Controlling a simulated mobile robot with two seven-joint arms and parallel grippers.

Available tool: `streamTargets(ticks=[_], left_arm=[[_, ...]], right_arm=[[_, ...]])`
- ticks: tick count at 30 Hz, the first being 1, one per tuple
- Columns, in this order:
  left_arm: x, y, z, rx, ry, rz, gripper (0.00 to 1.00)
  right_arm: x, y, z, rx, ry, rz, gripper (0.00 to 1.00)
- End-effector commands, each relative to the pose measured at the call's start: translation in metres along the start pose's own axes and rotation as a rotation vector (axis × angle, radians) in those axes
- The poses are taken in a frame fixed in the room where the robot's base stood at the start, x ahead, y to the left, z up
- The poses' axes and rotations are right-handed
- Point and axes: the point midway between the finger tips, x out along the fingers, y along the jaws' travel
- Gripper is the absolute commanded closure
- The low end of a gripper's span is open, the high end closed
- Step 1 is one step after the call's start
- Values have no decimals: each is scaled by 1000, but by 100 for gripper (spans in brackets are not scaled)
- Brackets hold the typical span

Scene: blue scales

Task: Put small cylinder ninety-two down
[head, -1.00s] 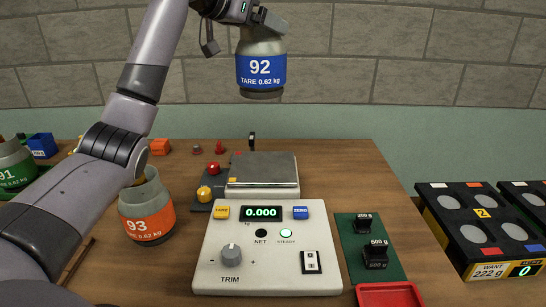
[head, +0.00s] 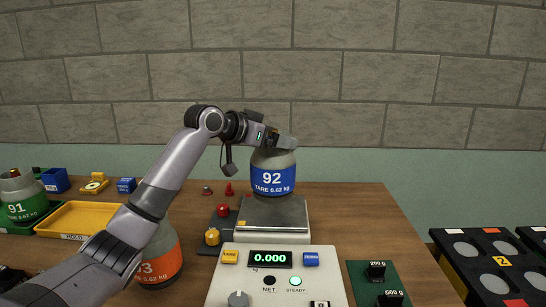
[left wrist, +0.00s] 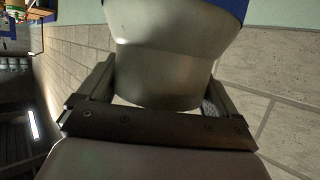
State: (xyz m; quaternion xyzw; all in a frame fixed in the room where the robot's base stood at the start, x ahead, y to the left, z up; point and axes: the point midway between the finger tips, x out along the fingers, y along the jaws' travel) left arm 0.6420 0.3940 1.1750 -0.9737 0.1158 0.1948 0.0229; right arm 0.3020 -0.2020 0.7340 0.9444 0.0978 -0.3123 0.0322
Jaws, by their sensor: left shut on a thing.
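Small cylinder 92 (head: 272,174) is a grey cylinder with a blue band reading "92, TARE 0.62 kg". It is upright over the far part of the scale's metal pan (head: 272,215); I cannot tell whether its base touches the pan. My left gripper (head: 281,141) is shut on its top. In the left wrist view the cylinder's grey neck (left wrist: 165,60) sits between the fingers (left wrist: 160,95). The scale display (head: 270,259) reads 0.000 and the green STEADY lamp is lit. My right gripper is not in view.
Orange-banded cylinder 93 (head: 164,262) stands left, partly behind my arm. Green-banded cylinder 91 (head: 25,205) stands far left, near a yellow HOLD tray (head: 72,219). Weights lie on a green mat (head: 360,286) at right. Black racks (head: 465,250) stand beyond the table's right edge.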

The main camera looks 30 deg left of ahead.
Motion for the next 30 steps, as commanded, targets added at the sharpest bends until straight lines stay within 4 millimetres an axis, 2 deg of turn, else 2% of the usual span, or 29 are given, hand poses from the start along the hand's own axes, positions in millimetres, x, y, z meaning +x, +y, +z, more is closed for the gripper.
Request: streamTargets(ticks=[5,15,27,28,29,30], left_arm=[[2,0,4,1,13,-1,92],[15,0,37,0,12,-1,92],[17,0,40,1,13,-1,92],[19,0,45,0,2,0,4],[19,0,45,0,2,0,0],[18,0,45,0,2,0,0]], right_arm=[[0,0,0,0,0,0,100],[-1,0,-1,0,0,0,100],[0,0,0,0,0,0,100],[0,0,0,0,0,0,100],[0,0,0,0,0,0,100],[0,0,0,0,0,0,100]])
